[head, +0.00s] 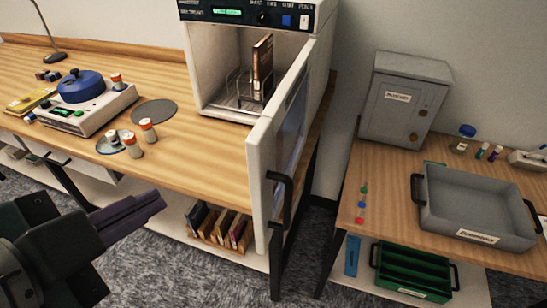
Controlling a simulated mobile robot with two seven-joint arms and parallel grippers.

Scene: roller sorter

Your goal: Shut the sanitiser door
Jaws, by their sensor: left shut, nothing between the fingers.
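The sanitiser (212,62) is a white cabinet at the back of the wooden bench, with a dark control panel and a green display on top. Its door (262,178) stands wide open, swung out toward me past the bench's front edge. A black handle (288,200) is on the door's outer face, on its right side. Inside, a brown book-like item (262,65) stands upright in a wire rack. My left gripper (160,203) is shut and empty in front of the bench, left of the door and apart from it. My right gripper is not in view.
A white device with a blue knob (81,86) and orange-capped bottles (148,130) stand on the bench at left. A crate of books (222,227) sits on the lower shelf. A second table at right holds a grey tray (475,205) and a grey cabinet (402,98).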

